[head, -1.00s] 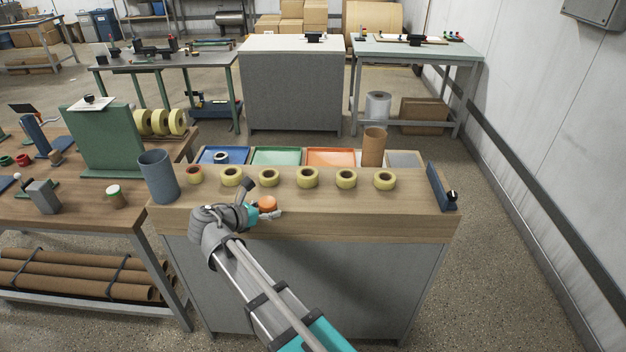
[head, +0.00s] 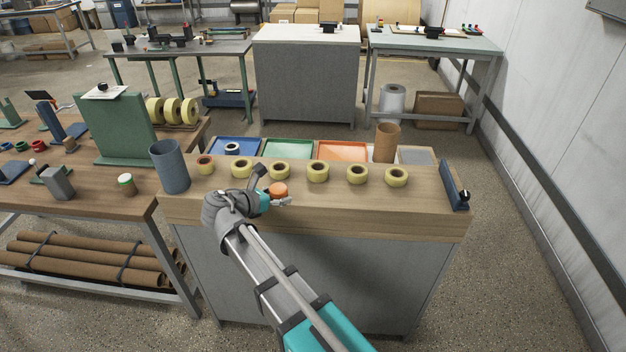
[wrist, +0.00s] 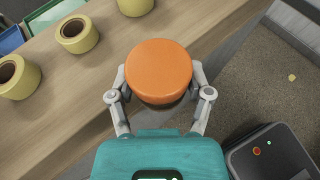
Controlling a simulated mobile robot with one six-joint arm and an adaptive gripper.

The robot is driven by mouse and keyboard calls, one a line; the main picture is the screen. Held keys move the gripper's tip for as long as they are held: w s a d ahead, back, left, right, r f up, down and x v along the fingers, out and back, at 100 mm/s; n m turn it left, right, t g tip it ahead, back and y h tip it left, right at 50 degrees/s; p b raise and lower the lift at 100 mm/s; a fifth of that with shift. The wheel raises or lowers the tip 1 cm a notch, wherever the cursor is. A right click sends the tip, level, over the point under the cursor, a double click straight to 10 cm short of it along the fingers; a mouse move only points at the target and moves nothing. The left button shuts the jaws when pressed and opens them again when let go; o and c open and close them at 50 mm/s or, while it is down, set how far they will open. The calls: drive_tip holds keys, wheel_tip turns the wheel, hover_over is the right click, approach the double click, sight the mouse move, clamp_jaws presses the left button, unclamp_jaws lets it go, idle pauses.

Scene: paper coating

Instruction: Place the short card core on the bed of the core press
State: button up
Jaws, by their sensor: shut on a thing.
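My gripper (head: 280,194) is shut on a round orange-topped piece (wrist: 158,70), held between its two fingers over the front edge of the wooden counter (head: 330,210). The top is flat and smooth with no hole showing; its sides are mostly hidden, so I cannot tell if it is the short card core. A brown card tube (head: 387,142) stands upright at the counter's back right. A short brown piece with a white and green top (head: 126,184) stands on the left table. I cannot make out for sure which thing is the core press.
Several yellow tape rolls (head: 318,171) stand in a row on the counter. A grey-blue cylinder (head: 170,167) is at its left end and a blue plate with a black knob (head: 455,186) at its right. Coloured trays (head: 288,147) lie behind. The counter's front right is clear.

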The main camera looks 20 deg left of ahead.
drive_tip(key=a+r+n+t+y+p, duration=0.1)
drive_tip(key=a+r+n+y+p, duration=0.2)
drive_tip(key=r+p, duration=0.3)
drive_tip(key=shift+s+a+r+p, duration=0.15)
drive_tip(key=shift+s+r+p, duration=0.2)
drive_tip(key=shift+r, duration=0.2)
drive_tip(key=f+b+x, duration=0.1)
drive_tip(key=b+x, duration=0.2)
drive_tip(key=x, duration=0.2)
drive_tip(key=f+b+x, duration=0.1)
drive_tip(key=b+x, duration=0.2)
drive_tip(key=x, duration=0.2)
drive_tip(key=s+a+f+b+x, duration=0.1)
drive_tip(key=b+x, duration=0.2)
drive_tip(key=x, duration=0.2)
drive_tip(key=shift+w+a+f, duration=0.1)
drive_tip(key=shift+w+f, duration=0.05)
drive_tip(key=shift+w, duration=0.05)
drive_tip(key=shift+f, duration=0.1)
